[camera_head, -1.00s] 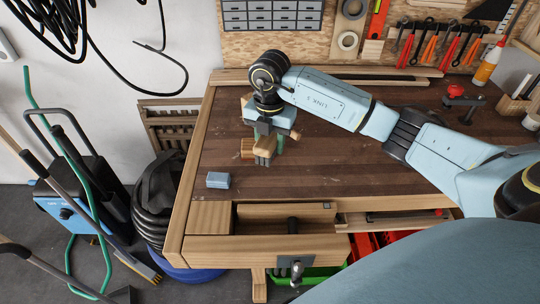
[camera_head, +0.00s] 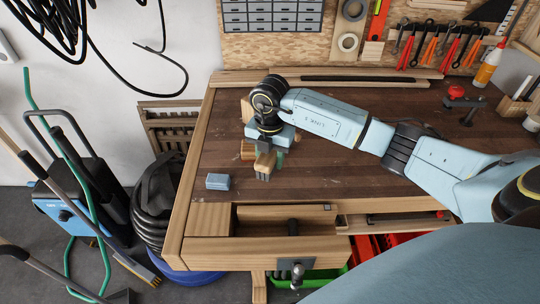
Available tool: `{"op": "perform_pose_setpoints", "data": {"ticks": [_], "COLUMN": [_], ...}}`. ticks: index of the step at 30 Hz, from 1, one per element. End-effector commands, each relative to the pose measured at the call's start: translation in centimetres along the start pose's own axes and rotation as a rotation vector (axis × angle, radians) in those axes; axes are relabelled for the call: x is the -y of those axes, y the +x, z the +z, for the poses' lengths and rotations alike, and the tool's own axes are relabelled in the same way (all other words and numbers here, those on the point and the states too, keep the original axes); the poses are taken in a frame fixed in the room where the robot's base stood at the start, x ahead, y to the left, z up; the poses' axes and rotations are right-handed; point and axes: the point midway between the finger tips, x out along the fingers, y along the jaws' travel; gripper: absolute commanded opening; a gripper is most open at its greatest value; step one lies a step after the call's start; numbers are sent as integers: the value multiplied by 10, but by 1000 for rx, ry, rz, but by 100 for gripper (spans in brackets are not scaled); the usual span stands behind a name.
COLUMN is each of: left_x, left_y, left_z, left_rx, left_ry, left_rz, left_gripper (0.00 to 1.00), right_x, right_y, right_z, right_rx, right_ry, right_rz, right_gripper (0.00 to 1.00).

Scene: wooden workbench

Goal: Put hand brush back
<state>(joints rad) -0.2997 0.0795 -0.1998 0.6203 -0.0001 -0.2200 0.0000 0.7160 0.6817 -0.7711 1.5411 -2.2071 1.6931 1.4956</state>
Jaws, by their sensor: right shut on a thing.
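The hand brush (camera_head: 265,161) has a pale wooden body with greyish bristles at its lower end. My wrist hides part of the brush, and I cannot tell whether the bristles touch the bench top. My left gripper is not in view.
Wooden blocks (camera_head: 247,150) lie just left of the brush. A blue-grey block (camera_head: 218,181) lies nearer the front left. The front middle of the bench top is clear.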

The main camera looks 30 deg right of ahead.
Motion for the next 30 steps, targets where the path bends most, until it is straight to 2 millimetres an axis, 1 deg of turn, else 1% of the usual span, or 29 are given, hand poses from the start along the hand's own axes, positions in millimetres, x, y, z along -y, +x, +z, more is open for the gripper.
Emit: {"op": "perform_pose_setpoints", "data": {"ticks": [4,5,9,17,20,22,26,30], "left_x": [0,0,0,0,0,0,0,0], "left_y": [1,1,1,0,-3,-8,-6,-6], "left_z": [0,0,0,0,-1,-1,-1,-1], "left_rx": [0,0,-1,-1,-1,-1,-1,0], "left_ry": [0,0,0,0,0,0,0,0], "left_rz": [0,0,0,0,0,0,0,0], "left_gripper": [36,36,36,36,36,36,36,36], "right_x": [0,0,0,0,0,0,-1,-1], "right_y": [2,2,1,1,-4,-13,-36,-69], "right_z": [0,0,0,0,0,0,1,1], "right_rx": [0,0,0,0,0,0,3,4], "right_ry": [0,0,0,0,0,0,0,-1], "right_rz": [0,-1,-1,0,0,0,4,5], "right_gripper": [18,44,62,62,62,62,62,62]}}
